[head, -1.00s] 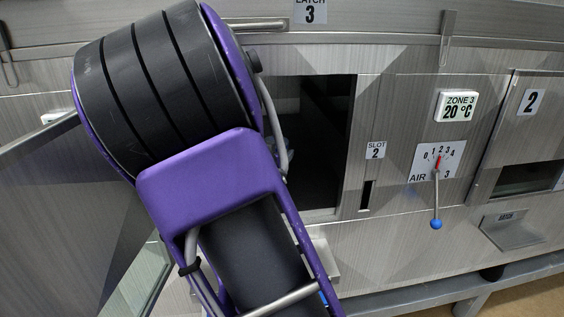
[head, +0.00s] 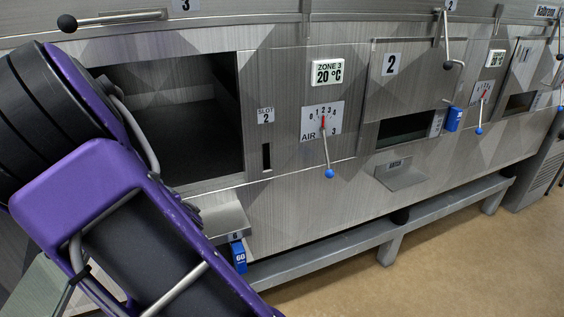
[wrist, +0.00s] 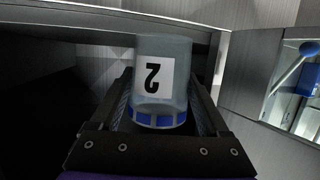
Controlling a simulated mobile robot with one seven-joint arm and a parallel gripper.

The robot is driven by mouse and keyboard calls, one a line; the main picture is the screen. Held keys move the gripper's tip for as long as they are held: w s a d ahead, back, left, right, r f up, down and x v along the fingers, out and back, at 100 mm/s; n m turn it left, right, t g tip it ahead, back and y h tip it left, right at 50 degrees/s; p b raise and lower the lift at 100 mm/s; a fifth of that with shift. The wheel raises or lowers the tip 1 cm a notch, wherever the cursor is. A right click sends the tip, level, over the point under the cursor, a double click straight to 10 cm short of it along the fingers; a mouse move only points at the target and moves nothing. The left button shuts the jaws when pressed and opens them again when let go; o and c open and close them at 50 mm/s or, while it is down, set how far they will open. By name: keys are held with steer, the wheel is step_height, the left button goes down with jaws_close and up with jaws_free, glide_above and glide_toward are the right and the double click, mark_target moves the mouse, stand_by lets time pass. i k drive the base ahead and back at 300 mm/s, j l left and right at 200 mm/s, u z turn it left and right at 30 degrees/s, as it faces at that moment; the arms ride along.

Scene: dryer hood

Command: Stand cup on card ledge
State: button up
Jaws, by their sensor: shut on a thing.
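The cup (wrist: 163,72) is grey and translucent with a blue segmented band and a white label reading 2. The 2 appears upside down in the wrist view. My gripper (wrist: 162,90) is shut on the cup, with a dark finger on each side. In the head view my arm shows at lower left, but the gripper and cup are hidden. A small metal ledge (head: 404,176) with a label too small to read sticks out below door 2. Another ledge (head: 226,221) sits below the large opening, partly behind my arm. I cannot tell which is the card ledge.
A large dark opening (head: 165,120) lies beside my arm. A lever with a blue knob (head: 329,173) hangs below the air dial. Blue tags hang at the left ledge (head: 239,257) and beside door 2 (head: 453,119). A grey rail (head: 350,245) runs along the bottom.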

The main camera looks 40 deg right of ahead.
mark_target(404, 177)
steer(key=l, duration=0.45)
steer(key=k+l+u, duration=0.15)
steer(key=l, duration=0.3)
steer(key=k+l, duration=0.1)
steer(key=l, duration=0.3)
steer(key=k+l+u, duration=0.1)
steer(key=l, duration=0.35)
steer(key=k+l, duration=0.1)
steer(key=l, duration=0.3)
steer(key=k+l+u, duration=0.15)
steer(key=l, duration=0.7)
steer(key=k+l+u, duration=0.1)
steer(key=l, duration=0.3)
steer(key=k, duration=0.1)
